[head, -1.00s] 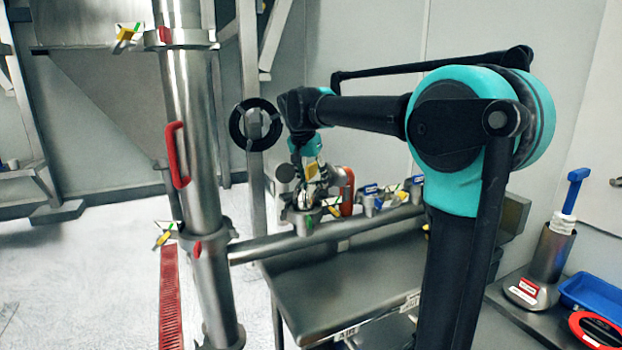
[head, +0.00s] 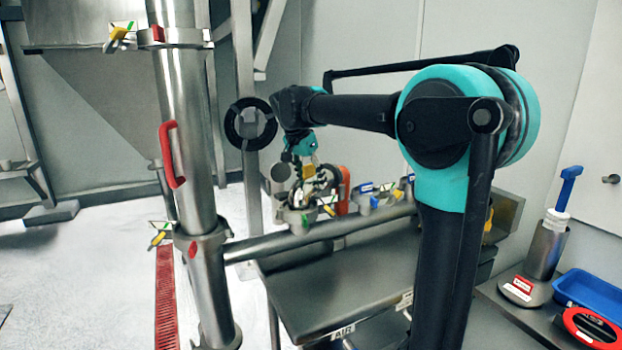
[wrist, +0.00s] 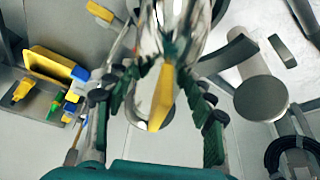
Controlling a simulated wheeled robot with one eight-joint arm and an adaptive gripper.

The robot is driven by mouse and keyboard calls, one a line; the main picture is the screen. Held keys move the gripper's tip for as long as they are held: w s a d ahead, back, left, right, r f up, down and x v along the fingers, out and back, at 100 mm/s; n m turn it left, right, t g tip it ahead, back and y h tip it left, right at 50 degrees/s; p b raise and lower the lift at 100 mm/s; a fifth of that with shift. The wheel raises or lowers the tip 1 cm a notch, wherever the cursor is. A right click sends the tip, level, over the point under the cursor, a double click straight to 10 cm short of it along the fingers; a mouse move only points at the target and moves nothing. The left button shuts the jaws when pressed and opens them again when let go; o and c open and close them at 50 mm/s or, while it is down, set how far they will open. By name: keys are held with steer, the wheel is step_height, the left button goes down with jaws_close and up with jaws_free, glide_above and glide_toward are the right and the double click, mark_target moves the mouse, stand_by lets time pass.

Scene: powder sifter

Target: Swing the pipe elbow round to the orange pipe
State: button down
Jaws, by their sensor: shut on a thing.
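My gripper (head: 308,172) is low over the far end of the bench, with its wrist bent downward. A yellow tab (wrist: 160,98) shows between the fingers. In the head view the elbow is small and partly hidden by the gripper. The orange pipe (head: 343,192) stands upright just right of the gripper. I cannot tell whether the elbow's mouth meets it.
A tall steel column (head: 186,130) with a red handle (head: 172,155) stands to the left. A horizontal steel pipe (head: 270,245) runs along the bench (head: 350,285). Valves with coloured tags (head: 385,193) sit right of the orange pipe. A blue tray (head: 590,293) lies at far right.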

steer(key=shift+s+d+m, duration=0.1)
steer(key=shift+m, duration=0.2)
steer(key=c, duration=0.5)
jaws_free()
steer(key=shift+r, duration=0.1)
